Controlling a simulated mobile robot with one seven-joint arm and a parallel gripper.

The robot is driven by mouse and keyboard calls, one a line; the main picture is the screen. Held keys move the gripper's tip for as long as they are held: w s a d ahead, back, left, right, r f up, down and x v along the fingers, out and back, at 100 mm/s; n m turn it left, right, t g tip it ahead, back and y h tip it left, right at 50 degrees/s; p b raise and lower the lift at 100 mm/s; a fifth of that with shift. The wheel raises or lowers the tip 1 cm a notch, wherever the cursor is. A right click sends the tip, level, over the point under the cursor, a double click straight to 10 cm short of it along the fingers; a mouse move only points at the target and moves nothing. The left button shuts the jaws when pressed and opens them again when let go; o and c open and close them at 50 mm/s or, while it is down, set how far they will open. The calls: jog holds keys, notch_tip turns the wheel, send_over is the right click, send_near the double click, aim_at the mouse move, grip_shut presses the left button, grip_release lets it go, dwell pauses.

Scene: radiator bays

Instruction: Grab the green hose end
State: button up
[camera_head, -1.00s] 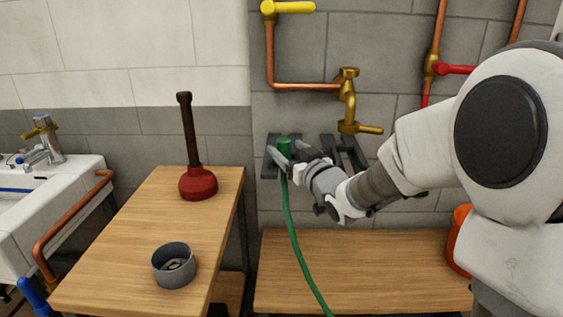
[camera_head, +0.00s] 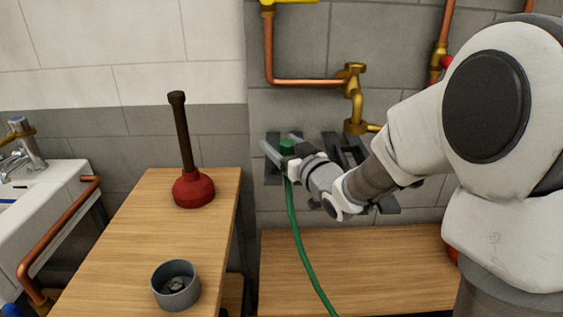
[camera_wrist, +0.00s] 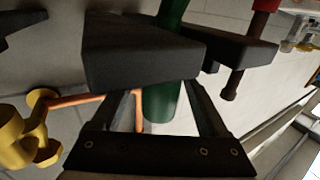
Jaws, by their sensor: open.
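The green hose end (camera_head: 287,146) sits upright at a dark wall bracket (camera_head: 272,170), with the green hose (camera_head: 298,235) hanging down from it. My gripper (camera_head: 282,146) is at the hose end, its two fingers apart on either side of it. In the wrist view the green hose end (camera_wrist: 160,103) shows between the fingers of my gripper (camera_wrist: 163,92). A dark bracket block (camera_wrist: 140,55) covers part of the hose there. I cannot tell whether either finger touches the hose end.
A brass tap (camera_head: 353,100) on a copper pipe is above and right of my gripper. A second dark bracket (camera_head: 335,150) is close on the right. A wooden bench (camera_head: 350,265) lies below. A red plunger (camera_head: 193,188) and grey cup (camera_head: 176,290) stand on the left table.

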jog(key=shift+w+a, duration=0.1)
jog(key=shift+w, duration=0.05)
grip_shut()
dwell(0.4)
jog(key=shift+r, duration=0.1)
